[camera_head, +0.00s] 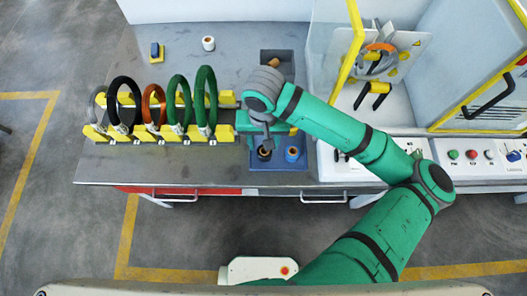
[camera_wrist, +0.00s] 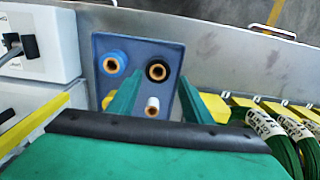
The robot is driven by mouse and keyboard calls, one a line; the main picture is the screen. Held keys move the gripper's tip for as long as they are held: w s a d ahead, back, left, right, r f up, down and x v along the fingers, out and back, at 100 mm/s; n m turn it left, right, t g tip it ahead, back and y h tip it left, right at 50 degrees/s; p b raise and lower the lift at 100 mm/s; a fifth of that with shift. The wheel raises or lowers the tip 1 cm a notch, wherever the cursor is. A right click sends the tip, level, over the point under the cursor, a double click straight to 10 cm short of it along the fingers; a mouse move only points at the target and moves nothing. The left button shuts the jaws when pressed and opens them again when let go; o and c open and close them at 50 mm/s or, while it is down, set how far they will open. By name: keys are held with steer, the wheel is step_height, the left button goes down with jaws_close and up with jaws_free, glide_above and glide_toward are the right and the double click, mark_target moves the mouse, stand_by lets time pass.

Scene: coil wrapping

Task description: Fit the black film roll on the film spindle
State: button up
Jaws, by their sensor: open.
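The black film roll (camera_head: 264,154) stands in a blue tray (camera_head: 276,166) on the bench, beside a blue roll (camera_head: 292,155). In the wrist view the black roll (camera_wrist: 156,71) stands upright with its tan core facing up. The blue roll (camera_wrist: 114,63) is to its left and a white roll (camera_wrist: 152,107) is nearer the wrist. My gripper (camera_wrist: 157,88) is open and empty above the tray, its green fingers spread to either side of the white roll and pointing towards the black one. I cannot make out the film spindle for certain on the wrapping machine (camera_head: 405,50).
Several coils (camera_head: 153,105) stand in a yellow rack at the left of the bench. A white roll (camera_head: 208,43) and a blue item (camera_head: 155,51) lie behind them. A control panel (camera_head: 345,155) and a yellow-framed clear guard (camera_head: 333,40) are at the right.

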steer(key=shift+w+d+f, duration=0.1)
steer(key=shift+f, duration=1.75)
steer(key=shift+w+d+f, duration=0.1)
steer(key=shift+f, duration=1.7)
steer(key=c, duration=0.8)
